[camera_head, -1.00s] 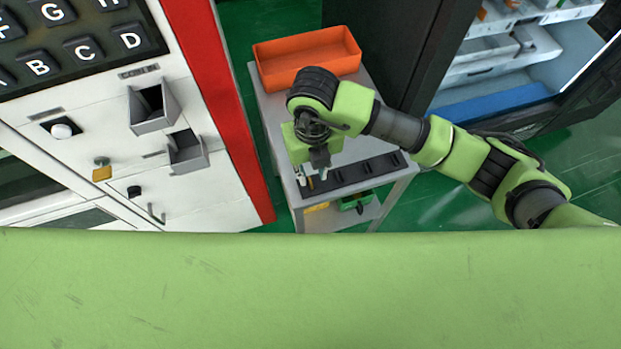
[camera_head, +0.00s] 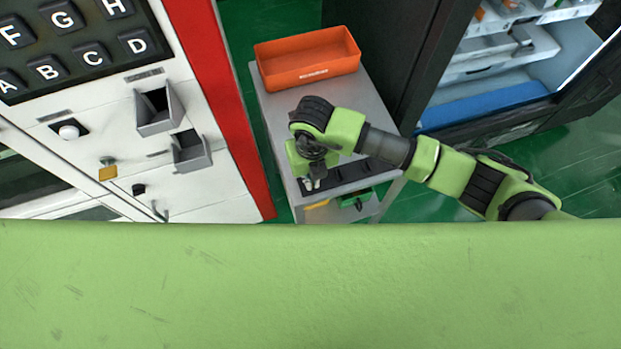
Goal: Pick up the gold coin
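No gold coin can be made out in the head view; it may be hidden under my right arm or too small to see. My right gripper (camera_head: 312,184) points down over the near left part of the grey cart (camera_head: 282,106), at the black slotted tray (camera_head: 345,173). Its fingers are small and mostly hidden by the wrist above them, so I cannot tell whether they are open or shut, or hold anything. My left gripper is not in view.
An orange bin (camera_head: 308,62) stands at the cart's far end. The white vending machine (camera_head: 225,190) with open grey chutes (camera_head: 158,112) and a lettered keypad (camera_head: 75,45) is on the left. An open dark cabinet (camera_head: 400,60) stands right. My green body fills the front.

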